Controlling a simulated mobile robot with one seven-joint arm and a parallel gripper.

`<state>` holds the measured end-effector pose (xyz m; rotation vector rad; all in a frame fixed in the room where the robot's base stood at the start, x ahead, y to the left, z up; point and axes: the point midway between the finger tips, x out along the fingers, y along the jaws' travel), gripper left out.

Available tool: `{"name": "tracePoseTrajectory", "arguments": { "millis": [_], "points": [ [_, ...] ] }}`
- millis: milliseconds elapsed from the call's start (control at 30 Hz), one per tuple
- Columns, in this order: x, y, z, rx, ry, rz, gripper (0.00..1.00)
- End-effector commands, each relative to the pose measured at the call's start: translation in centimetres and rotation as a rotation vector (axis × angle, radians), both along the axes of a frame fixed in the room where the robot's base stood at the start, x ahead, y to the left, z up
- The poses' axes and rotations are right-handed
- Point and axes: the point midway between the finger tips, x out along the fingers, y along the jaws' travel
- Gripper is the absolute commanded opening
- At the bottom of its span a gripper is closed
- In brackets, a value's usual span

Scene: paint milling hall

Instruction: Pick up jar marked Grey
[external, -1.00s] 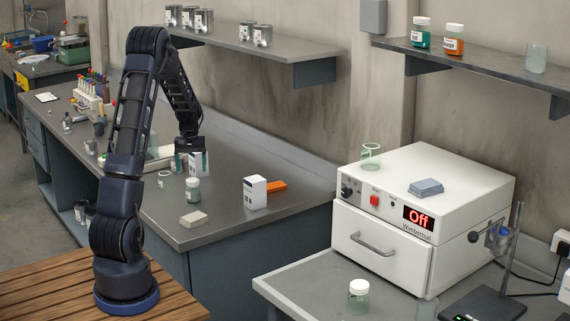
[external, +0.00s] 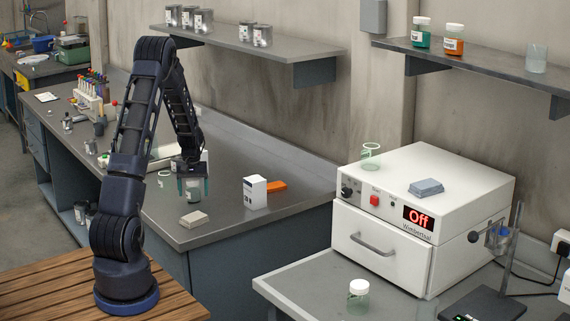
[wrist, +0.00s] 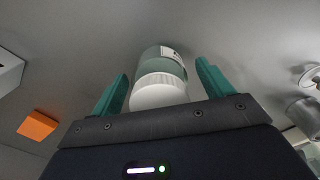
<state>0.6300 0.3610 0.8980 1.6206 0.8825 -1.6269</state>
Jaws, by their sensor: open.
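A small jar (external: 194,193) with a white lid and grey-green contents stands on the grey bench. It also shows in the wrist view (wrist: 165,62), with its white lid towards me and part of a label at its far side; I cannot read the label. My gripper (external: 193,182) is over this jar in the external view and hides its top. In the wrist view my gripper (wrist: 160,88) is open, with one green finger on each side of the jar and a gap on both sides. Whether the jar is fully between the fingers is hard to tell.
A white box (external: 255,192) and an orange block (external: 276,186) stand right of the jar. A beige block (external: 194,219) lies in front, near the bench edge. A white oven (external: 425,210) is farther right.

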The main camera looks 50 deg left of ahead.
Motion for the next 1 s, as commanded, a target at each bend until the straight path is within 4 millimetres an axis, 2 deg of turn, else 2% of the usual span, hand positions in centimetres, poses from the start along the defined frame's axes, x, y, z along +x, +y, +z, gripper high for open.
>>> {"name": "tracePoseTrajectory", "arguments": {
  "millis": [133,300,400,633,767,867,1000],
  "points": [
    [0.0,0.0,0.0,0.000,0.000,0.000,0.77],
    [0.0,0.0,0.1,0.000,0.000,0.000,0.44],
    [0.0,0.0,0.1,0.000,0.000,0.000,0.27],
    [0.0,0.0,0.2,0.001,-0.001,0.000,0.27],
    [0.0,0.0,0.9,0.002,-0.001,0.000,0.27],
    [0.1,0.0,2.3,0.003,-0.003,-0.001,0.27],
    [0.1,0.0,5.3,0.004,-0.004,-0.001,0.27]
  ]
}}
